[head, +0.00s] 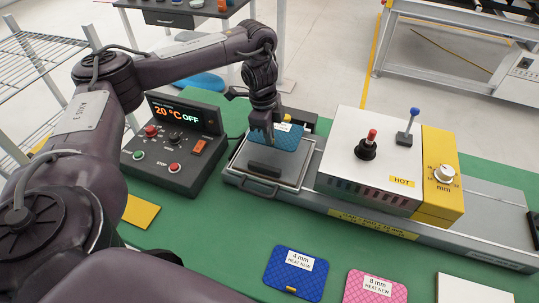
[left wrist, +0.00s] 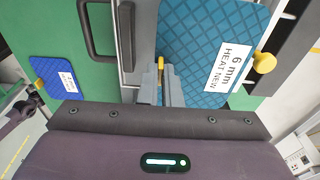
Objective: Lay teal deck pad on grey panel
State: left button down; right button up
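The teal deck pad (head: 287,141) has a white label reading "6 mm HEAT NEW" and shows large in the left wrist view (left wrist: 195,40). It is over the back part of the grey panel (head: 289,173), in the metal tray bed. Whether it touches the panel is unclear. My left gripper (head: 263,140) is at the pad's left edge, pointing down. In the left wrist view its fingers (left wrist: 170,85) are close together at a yellow tab on the pad's edge, and seem shut on it. My right gripper is not in view.
A control box (head: 173,145) reading "20 °C OFF" stands left of the tray. A white and yellow heater unit (head: 370,165) marked "HOT" stands to the right. Blue (head: 295,272) and pink (head: 375,288) pads lie in front on the green table (head: 215,235).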

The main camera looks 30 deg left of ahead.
pick_arm(q)
notch_tip(320, 180, down, 6)
jog(key=shift+d+r+b, duration=0.1)
jog(key=shift+r+b, duration=0.1)
jog(key=shift+b, duration=0.7)
jog(key=shift+f, duration=0.4)
jog(key=shift+f, duration=0.1)
jog(key=c, duration=1.6)
grip_release()
jog(key=r+p, duration=0.1)
jog(key=r, duration=0.3)
jog(key=a+r+p, duration=0.1)
jog(key=r, duration=0.3)
jog(key=r+p, duration=0.2)
jog(key=r, duration=0.2)
jog(key=shift+s+a+r, duration=0.1)
jog(key=shift+s+a, duration=0.05)
jog(key=shift+a, duration=0.1)
